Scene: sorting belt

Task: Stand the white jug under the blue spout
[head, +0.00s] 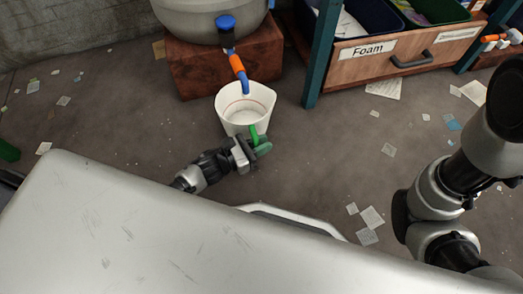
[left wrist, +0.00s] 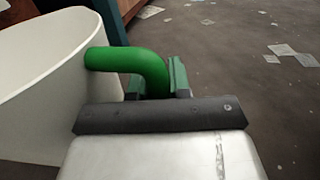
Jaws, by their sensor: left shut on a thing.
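The white jug (head: 230,122) is upright, with its open mouth up and its green handle (head: 254,134) toward me. The blue spout (head: 244,86) hangs from an orange pipe below the grey tank, and its tip overlaps the jug's mouth in the head view. My left gripper (head: 254,149) is shut on the green handle. The left wrist view shows the jug's white wall (left wrist: 45,85) and the curved handle (left wrist: 128,62) at the gripper (left wrist: 155,82). I cannot tell whether the jug's base touches the floor. My right gripper is out of view; only its arm shows.
The grey tank (head: 212,18) sits on a brown block (head: 193,75) behind the jug. A teal post (head: 322,55) and a wooden drawer labelled Foam (head: 378,68) stand to the right. Paper scraps (head: 372,217) litter the floor, which is otherwise open right of the jug.

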